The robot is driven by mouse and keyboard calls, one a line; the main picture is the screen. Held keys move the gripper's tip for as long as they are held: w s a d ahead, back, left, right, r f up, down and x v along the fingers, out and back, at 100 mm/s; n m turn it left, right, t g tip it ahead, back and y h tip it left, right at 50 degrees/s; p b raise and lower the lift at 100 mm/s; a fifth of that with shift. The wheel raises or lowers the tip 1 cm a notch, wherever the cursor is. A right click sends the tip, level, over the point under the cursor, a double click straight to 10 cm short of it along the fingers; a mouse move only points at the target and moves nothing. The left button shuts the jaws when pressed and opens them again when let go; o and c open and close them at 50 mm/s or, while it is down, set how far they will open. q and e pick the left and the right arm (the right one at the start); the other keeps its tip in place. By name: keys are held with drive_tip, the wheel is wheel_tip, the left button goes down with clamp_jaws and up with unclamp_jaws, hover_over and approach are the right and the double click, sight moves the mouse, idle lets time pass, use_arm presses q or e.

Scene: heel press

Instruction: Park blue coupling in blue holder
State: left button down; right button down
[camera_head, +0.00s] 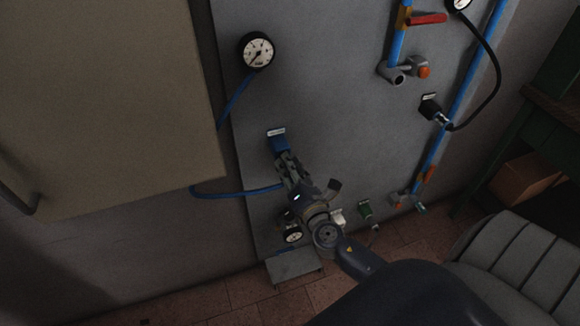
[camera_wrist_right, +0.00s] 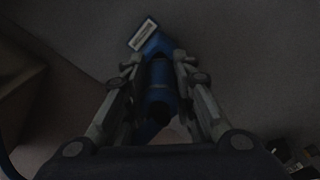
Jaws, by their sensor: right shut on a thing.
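The blue holder (camera_head: 280,144), with a white label above it, is fixed to the grey panel in the head view. It also shows at the top of the right wrist view (camera_wrist_right: 152,45). My right gripper (camera_head: 285,162) is at the holder, shut on the blue coupling (camera_wrist_right: 160,95). The coupling lies between the two fingers and lines up with the holder. The fingers hide where coupling and holder meet, so I cannot tell how deep it sits. A blue hose (camera_head: 235,191) runs left from the gripper. My left gripper is not in view.
The grey panel (camera_head: 330,100) carries a gauge (camera_head: 257,51), a black coupling (camera_head: 430,107) with a black hose, blue pipes with valves at right, and a green holder (camera_head: 365,210). A beige cabinet (camera_head: 110,90) stands at left. A small grey step (camera_head: 293,266) is below.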

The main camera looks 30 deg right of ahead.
drive_tip(key=shift+w+d, duration=0.15)
drive_tip(key=shift+w, duration=0.55)
drive_tip(key=c, duration=1.3)
unclamp_jaws()
drive_tip(key=v, duration=1.2)
drive_tip(key=s+d+f+m+g, duration=0.1)
drive_tip(key=s+f+m+g, duration=0.2)
drive_tip(key=f, duration=0.7)
drive_tip(key=s+f+m+g, duration=0.3)
drive_tip(key=f, duration=0.7)
drive_tip(key=s+d+f+m+g, duration=0.1)
drive_tip(key=s+f+m+g, duration=0.2)
drive_tip(key=f, duration=0.7)
drive_tip(key=s+a+f+m+g+y, duration=0.1)
drive_tip(key=s+a+f+m+g, duration=0.1)
drive_tip(key=s+f, duration=0.4)
drive_tip(key=s+a+f+m+g+y, duration=0.1)
drive_tip(key=s+a+f+m+g, duration=0.2)
drive_tip(key=s+f+m, duration=0.3)
drive_tip(key=s+a+f+m+g+y, duration=0.1)
drive_tip(key=s+a+f+m, duration=0.3)
drive_tip(key=s+f, duration=0.4)
drive_tip(key=shift+s+a+m+g+y, duration=0.1)
drive_tip(key=shift+s+m+g+y, duration=0.2)
drive_tip(key=shift+s, duration=1.2)
drive_tip(key=shift+s+m+g+y, duration=0.1)
drive_tip(key=shift+s+m+g, duration=0.3)
drive_tip(key=shift+s, duration=1.15)
